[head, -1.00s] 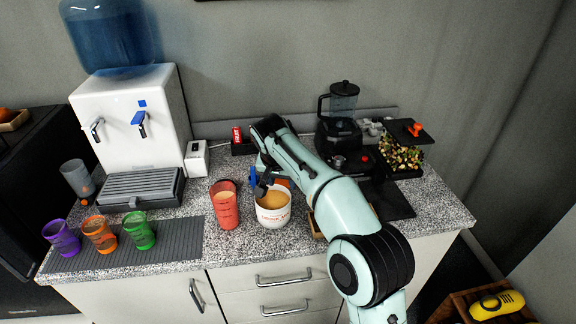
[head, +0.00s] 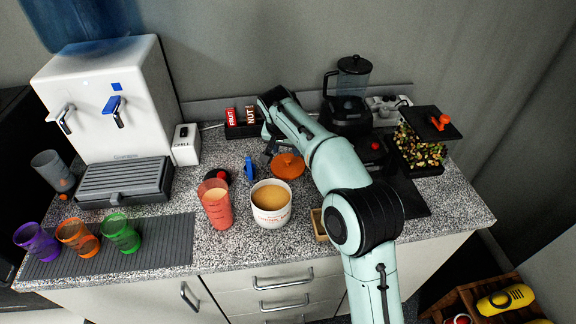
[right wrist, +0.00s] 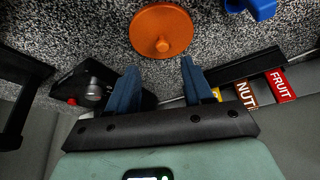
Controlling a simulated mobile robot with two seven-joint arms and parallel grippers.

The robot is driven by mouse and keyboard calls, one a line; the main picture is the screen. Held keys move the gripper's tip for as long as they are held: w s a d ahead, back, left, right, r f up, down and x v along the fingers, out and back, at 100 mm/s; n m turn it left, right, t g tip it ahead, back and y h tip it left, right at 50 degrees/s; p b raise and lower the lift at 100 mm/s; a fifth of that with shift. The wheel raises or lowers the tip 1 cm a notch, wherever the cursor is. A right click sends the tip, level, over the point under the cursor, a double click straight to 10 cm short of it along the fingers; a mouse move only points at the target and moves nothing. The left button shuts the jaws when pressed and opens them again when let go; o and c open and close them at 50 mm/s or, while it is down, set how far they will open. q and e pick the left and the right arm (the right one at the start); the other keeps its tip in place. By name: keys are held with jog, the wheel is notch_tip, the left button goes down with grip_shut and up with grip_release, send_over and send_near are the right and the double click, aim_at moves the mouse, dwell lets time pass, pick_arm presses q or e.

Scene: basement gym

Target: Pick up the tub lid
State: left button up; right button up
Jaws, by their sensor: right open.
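The tub lid is an orange disc with a small central knob (head: 288,166). It lies on the speckled counter just behind the white tub (head: 271,217), which holds an orange-tan filling and has no lid on it. My right gripper (head: 269,147) is at the lid's back left, partly hidden by its own arm. In the right wrist view the lid (right wrist: 161,30) lies beyond my open, empty fingers (right wrist: 159,70), roughly centred between them and apart from them. My left gripper is in neither view.
A red cup (head: 217,207) and a blue object (head: 249,168) stand left of the lid. A blender (head: 347,95) stands behind right; red and brown labelled packets (head: 240,116) stand at the back. Several coloured cups (head: 120,234) sit on a grey mat at left.

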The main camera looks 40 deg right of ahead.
aim_at(288, 159)
jog(key=x, duration=0.8)
jog(key=shift+w, duration=0.3)
grip_shut()
